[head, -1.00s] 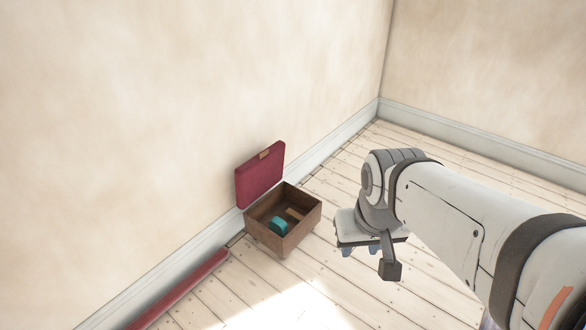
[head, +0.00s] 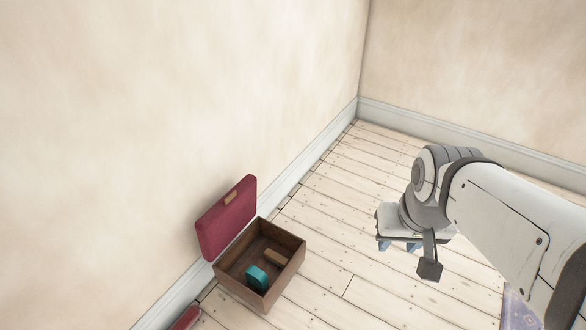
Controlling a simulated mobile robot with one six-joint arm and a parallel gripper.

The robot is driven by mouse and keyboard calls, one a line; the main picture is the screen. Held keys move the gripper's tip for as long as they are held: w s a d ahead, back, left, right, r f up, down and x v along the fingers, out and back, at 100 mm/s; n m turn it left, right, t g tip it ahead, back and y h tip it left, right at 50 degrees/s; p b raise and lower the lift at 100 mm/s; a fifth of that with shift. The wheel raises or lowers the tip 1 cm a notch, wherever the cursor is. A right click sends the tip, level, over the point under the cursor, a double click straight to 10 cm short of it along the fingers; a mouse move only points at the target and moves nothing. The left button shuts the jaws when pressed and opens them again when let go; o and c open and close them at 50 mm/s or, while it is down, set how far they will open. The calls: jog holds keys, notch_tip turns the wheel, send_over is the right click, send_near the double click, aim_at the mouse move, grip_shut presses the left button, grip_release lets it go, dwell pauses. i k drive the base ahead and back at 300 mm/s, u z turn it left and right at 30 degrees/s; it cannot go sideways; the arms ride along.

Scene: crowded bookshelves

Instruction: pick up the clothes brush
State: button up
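An open wooden box (head: 285,284) stands on the floor by the wall, in the lower middle of the head view. Inside it lie a small brown wooden block-like piece (head: 276,257), which may be the clothes brush, and a rounded teal object (head: 257,278). They are too small to identify surely. My gripper (head: 398,246) is to the right of the box, well apart from it, and points down. Its two bluish fingertips show spaced apart with nothing visible between them.
A dark red padded panel (head: 228,217) leans at the wall behind the box. A red object (head: 186,318) lies at the bottom left along the skirting. Bare plank floor (head: 330,220) is clear between the box and my gripper. A bluish patterned patch (head: 518,312) shows at the lower right.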

aim_at(273, 256)
jog(key=u, duration=0.25)
jog(key=i, duration=1.15)
jog(key=u, duration=0.7)
jog(key=k, duration=0.9)
jog(key=u, duration=0.15)
jog(key=i, duration=0.95)
jog(key=z, duration=0.1)
